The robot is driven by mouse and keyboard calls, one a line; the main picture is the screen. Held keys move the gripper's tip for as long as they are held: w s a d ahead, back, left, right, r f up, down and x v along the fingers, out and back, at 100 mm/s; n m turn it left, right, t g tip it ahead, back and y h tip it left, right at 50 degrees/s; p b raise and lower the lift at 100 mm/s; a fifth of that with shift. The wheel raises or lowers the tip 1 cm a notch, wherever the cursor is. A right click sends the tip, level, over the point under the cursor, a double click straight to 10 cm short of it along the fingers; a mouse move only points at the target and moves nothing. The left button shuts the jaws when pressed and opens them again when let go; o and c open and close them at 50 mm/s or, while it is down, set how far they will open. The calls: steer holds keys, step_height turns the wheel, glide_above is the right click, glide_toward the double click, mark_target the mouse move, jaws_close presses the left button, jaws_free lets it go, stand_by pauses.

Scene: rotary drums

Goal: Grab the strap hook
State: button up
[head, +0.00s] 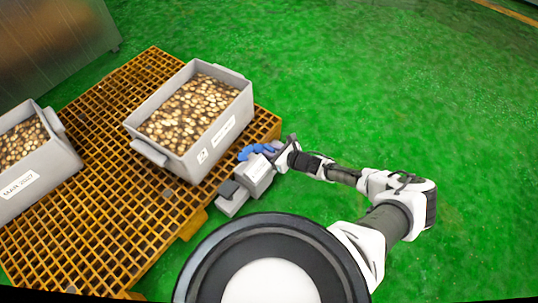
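My gripper (270,153) is at the end of my arm, beside the right edge of the orange grid platform. Its fingers are too small and overlapped to tell whether they are open or shut. A blue object (250,151) shows right at the gripper; I cannot tell whether it is a strap, a hook or part of the gripper. Just below it is a grey boxy piece (254,176) with a small label, and a darker-topped grey block (232,197) adjoins it. I cannot make out a strap hook clearly.
On the orange grid platform (104,217) stand a grey bin (168,160) full of small tan pieces and a second labelled grey bin (50,178), cut by the left edge. A metal surface (50,45) is at upper left. The green floor (400,90) is clear on the right.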

jaws_close()
steer(key=shift+r, duration=0.1)
